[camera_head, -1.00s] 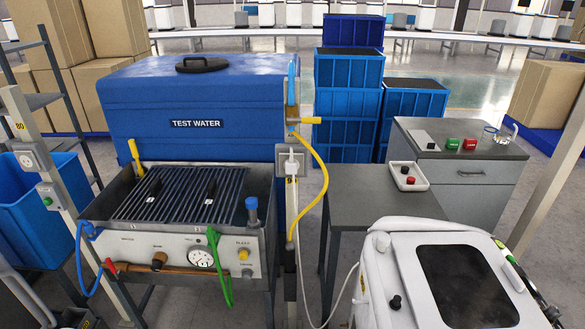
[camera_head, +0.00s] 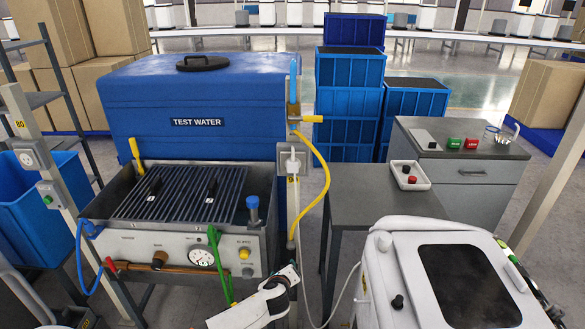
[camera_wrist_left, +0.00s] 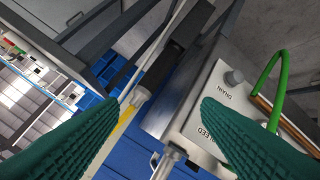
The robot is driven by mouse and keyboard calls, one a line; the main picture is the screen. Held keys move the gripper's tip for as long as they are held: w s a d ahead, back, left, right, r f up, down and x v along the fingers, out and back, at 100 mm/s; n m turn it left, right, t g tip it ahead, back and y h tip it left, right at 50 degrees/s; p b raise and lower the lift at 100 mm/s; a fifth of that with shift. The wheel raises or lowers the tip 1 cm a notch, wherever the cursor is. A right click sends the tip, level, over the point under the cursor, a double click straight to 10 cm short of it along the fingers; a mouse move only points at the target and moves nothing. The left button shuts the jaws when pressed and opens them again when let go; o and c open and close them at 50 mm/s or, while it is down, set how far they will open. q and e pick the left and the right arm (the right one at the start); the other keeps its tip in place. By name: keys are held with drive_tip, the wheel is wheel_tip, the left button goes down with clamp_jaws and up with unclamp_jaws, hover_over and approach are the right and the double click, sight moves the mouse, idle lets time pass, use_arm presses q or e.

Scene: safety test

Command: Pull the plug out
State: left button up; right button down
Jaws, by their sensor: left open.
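A white plug (camera_head: 292,163) sits in the grey socket box (camera_head: 281,151) on the post right of the blue tank. Its white cord (camera_head: 303,245) hangs down and curves to the white machine (camera_head: 400,235) at the right. My left gripper (camera_head: 290,274) comes in from the bottom, low near the post and well below the plug. In the left wrist view my left gripper (camera_wrist_left: 167,106) is open, with two green ribbed fingers and nothing held. I cannot make out the plug there. My right gripper is not in view.
A yellow hose (camera_head: 326,185) loops right of the socket. The steel test bench (camera_head: 130,245) with a gauge and green hose (camera_head: 219,265) stands left of the gripper. A grey table (camera_head: 385,205) stands right of the post. Blue crates (camera_head: 347,103) are behind.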

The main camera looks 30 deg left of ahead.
use_arm(q)
drive_tip(key=w+a+r+m+t+y, duration=0.1)
drive_tip(key=w+r+m+t, duration=0.3)
drive_tip(key=r, duration=0.8)
drive_tip(key=m+y, duration=0.3)
approach(293, 168)
drive_tip(key=shift+s+a+f+t, duration=0.15)
drive_tip(key=shift+a+f+t, duration=0.15)
drive_tip(key=shift+t, duration=0.1)
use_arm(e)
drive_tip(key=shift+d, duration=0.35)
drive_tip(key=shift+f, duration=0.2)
use_arm(q)
drive_tip(key=b+x, duration=0.4)
drive_tip(key=x, duration=0.1)
drive_tip(key=shift+f, duration=0.2)
drive_tip(key=shift+x, duration=1.15)
drive_tip(key=shift+w+a+r+h, duration=0.1)
drive_tip(key=shift+w+a+h, duration=0.05)
drive_tip(key=shift+w, duration=0.25)
drive_tip(key=shift+w+a+r+h, duration=0.1)
drive_tip(key=shift+w+a+h, duration=0.1)
drive_tip(key=shift+w, duration=0.2)
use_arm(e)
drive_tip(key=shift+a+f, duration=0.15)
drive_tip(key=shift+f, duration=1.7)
use_arm(q)
drive_tip(key=shift+p, duration=0.55)
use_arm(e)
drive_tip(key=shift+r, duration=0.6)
